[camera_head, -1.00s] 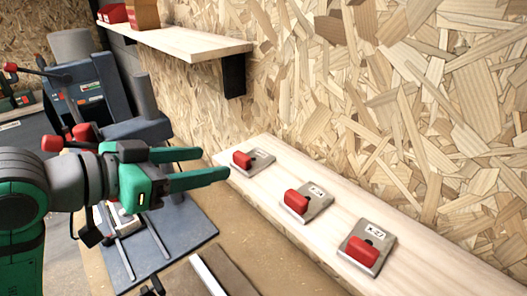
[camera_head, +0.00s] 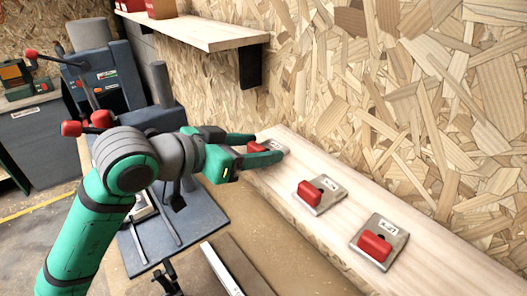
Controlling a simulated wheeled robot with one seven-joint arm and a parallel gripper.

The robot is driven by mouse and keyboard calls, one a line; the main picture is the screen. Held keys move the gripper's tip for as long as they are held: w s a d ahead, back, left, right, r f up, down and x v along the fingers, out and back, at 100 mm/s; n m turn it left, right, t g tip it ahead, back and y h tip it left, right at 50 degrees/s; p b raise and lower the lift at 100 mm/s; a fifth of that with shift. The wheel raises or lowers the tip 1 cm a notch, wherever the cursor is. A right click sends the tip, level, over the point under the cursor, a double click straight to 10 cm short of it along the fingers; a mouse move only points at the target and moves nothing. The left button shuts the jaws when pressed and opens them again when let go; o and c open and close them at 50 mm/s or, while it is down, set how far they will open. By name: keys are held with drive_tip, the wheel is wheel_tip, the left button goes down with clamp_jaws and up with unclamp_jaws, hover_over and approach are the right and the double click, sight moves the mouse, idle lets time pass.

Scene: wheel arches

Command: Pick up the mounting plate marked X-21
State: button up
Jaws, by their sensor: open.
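Three grey metal plates, each with a red block-shaped handle and a small white label, lie in a row on a pale wooden ledge (camera_head: 410,262). The far plate (camera_head: 257,148) is partly hidden by my gripper. The middle plate (camera_head: 319,194) and the near plate (camera_head: 379,241) are in full view. The labels are too small and blurred to read surely, so I cannot tell which is X-21. My gripper (camera_head: 268,147) is open with green fingers reaching toward the far plate, its red handle showing between them. I cannot tell whether they touch it.
An OSB wall (camera_head: 400,110) rises right behind the ledge. A wooden shelf (camera_head: 205,33) with red boxes juts out above, on a dark bracket. A blue-grey machine (camera_head: 100,80) with red-knobbed levers stands at the left, its dark base plate (camera_head: 190,235) below my arm.

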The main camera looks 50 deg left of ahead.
drive_tip(key=c, duration=0.9)
drive_tip(key=shift+w, duration=0.1)
drive_tip(key=shift+r, duration=0.1)
